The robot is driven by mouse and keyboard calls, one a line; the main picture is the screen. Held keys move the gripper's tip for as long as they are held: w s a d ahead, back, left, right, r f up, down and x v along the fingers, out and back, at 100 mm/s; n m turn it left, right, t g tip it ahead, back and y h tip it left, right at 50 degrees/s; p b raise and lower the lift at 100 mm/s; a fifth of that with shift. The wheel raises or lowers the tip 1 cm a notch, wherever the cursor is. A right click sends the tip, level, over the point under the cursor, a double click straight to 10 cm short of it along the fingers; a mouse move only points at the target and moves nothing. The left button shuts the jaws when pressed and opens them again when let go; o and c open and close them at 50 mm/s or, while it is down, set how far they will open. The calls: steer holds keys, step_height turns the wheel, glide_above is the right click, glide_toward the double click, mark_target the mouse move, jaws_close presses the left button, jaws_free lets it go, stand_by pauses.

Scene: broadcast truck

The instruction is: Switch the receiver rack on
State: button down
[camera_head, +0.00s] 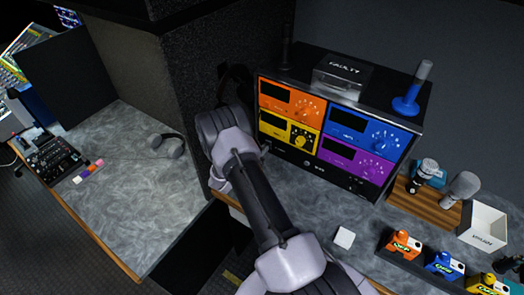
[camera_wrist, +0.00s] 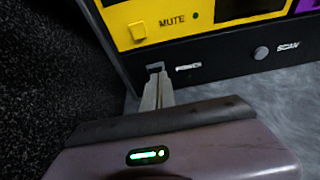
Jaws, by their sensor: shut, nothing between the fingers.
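The receiver rack (camera_head: 328,130) is a black box on the grey counter, with orange, blue, yellow and purple modules. Its lower black strip shows close up in the wrist view (camera_wrist: 225,60). There a small dark power switch (camera_wrist: 154,67) sits left of a "POWER" label, below the yellow module (camera_wrist: 180,22). My gripper (camera_wrist: 158,82) is shut and empty, its fingertips just below the switch and very close to it. I cannot tell whether they touch it. In the head view my arm reaches to the rack's left side, and the fingertips cannot be made out. The switch's position is unclear.
A round scan button (camera_wrist: 261,52) is right of the switch. A dark textured partition (camera_head: 222,55) stands close on the left. Mics on a wooden tray (camera_head: 434,208), a white box (camera_head: 484,225) and coloured receivers (camera_head: 400,244) are to the right. Headphones (camera_head: 167,143) lie on the left desk.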

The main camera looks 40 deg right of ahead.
steer(key=shift+w+d+r+y, duration=0.15)
steer(key=shift+d+r+y, duration=0.25)
steer(key=shift+r, duration=0.2)
steer(key=shift+d+y+p, duration=0.1)
steer(key=shift+y+p, duration=0.2)
steer(key=shift+p, duration=0.05)
steer(key=shift+f, duration=0.1)
steer(key=shift+r, duration=0.8)
steer(key=shift+f, duration=0.1)
